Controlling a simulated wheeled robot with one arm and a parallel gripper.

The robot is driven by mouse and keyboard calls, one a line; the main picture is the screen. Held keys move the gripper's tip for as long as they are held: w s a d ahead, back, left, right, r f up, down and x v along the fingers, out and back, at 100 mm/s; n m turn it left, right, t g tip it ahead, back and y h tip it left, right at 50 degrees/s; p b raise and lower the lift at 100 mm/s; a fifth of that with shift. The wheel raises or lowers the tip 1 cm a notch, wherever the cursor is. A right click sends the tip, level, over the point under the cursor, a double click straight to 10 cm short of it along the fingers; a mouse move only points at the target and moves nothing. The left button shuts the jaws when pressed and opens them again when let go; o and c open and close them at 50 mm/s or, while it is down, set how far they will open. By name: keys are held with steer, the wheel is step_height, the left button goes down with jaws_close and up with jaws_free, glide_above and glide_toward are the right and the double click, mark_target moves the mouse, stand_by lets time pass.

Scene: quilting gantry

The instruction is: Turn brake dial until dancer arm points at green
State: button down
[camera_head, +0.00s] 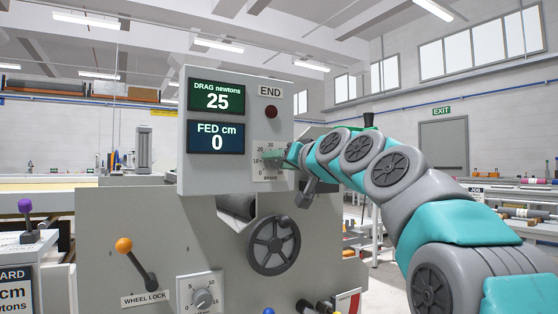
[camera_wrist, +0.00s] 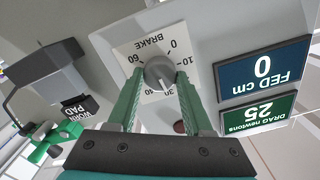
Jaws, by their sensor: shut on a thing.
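The brake dial (camera_wrist: 159,71) is a grey round knob on a white scale plate (camera_wrist: 130,47) marked from 0 to 60 and labelled BRAKE. The wrist view shows it upside down, with the dial's pale pointer near 30. My gripper (camera_wrist: 157,80) has its green fingers shut on the dial, one on each side. In the head view my gripper (camera_head: 288,156) covers the dial, and part of the scale plate (camera_head: 268,175) shows. I cannot make out the dancer arm or a green target mark in either view.
The panel's DRAG display (camera_head: 216,96) reads 25 newtons and its FED display (camera_head: 216,139) reads 0 cm. Below are a black handwheel (camera_head: 273,245), an orange-knobbed wheel lock lever (camera_head: 137,262) and another dial (camera_head: 202,297). A work pad sign (camera_wrist: 80,107) is beside my gripper.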

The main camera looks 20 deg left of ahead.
stand_by(0.3)
steer(key=shift+c, duration=1.5)
jaws_free()
steer(key=b+v, duration=0.1)
steer(key=v, duration=0.6)
steer(key=shift+s+d+b, duration=0.25)
steer(key=shift+s+b, duration=0.05)
